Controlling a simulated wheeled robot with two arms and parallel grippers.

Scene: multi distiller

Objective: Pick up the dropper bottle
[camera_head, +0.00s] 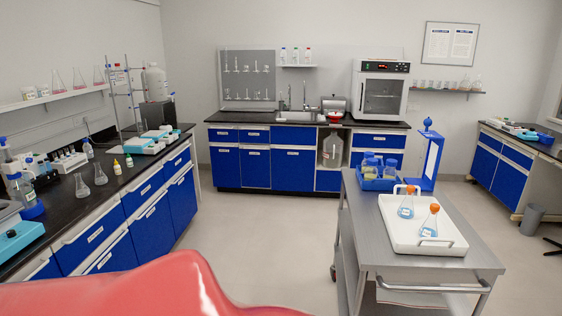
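Two small bottles stand on the black left bench top (62,206). One is a small yellow-and-white bottle (117,167); the other is a small pale bottle with a dark cap (129,160), just behind it to the right. They are too small here to tell for sure which is the dropper bottle. Another clear bottle (88,149) stands farther left on the same bench. Neither of my grippers shows in the view.
Two glass flasks (100,176) stand near the small bottles. A steel cart (360,232) at right carries a white tray (398,231) with orange-capped flasks and a blue rack (378,183). Open floor (262,235) lies between bench and cart. A red surface fills the lower left foreground.

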